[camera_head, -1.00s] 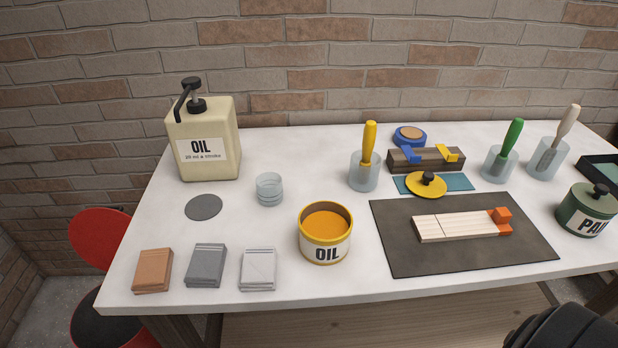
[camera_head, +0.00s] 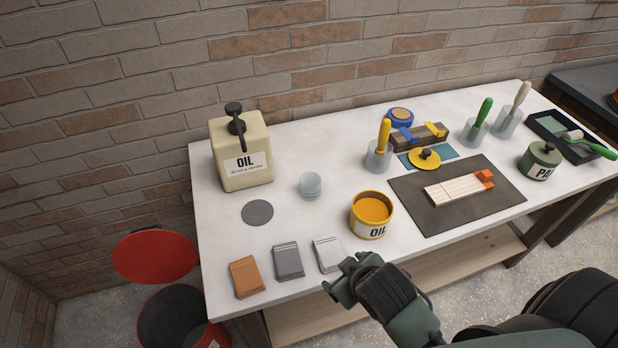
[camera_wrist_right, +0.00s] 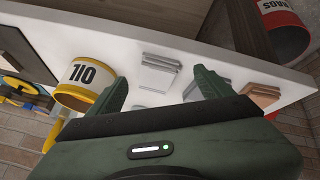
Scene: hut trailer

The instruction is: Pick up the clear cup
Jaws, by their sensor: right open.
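The clear cup (camera_head: 310,185), short and ringed like a small stack, stands upright on the white table between the oil jug and the yellow oil can. My right gripper (camera_head: 342,277) is at the table's front edge, near the white pad and apart from the cup. In the right wrist view the right gripper (camera_wrist_right: 162,82) is open, with nothing between its fingers. My left gripper is not in view.
The oil jug (camera_head: 240,152) stands behind the cup and the open oil can (camera_head: 371,214) to its right. A grey disc (camera_head: 257,212) lies to its left. Orange (camera_head: 246,277), grey (camera_head: 288,261) and white (camera_head: 328,254) pads line the front. Clear holders with brushes stand farther right.

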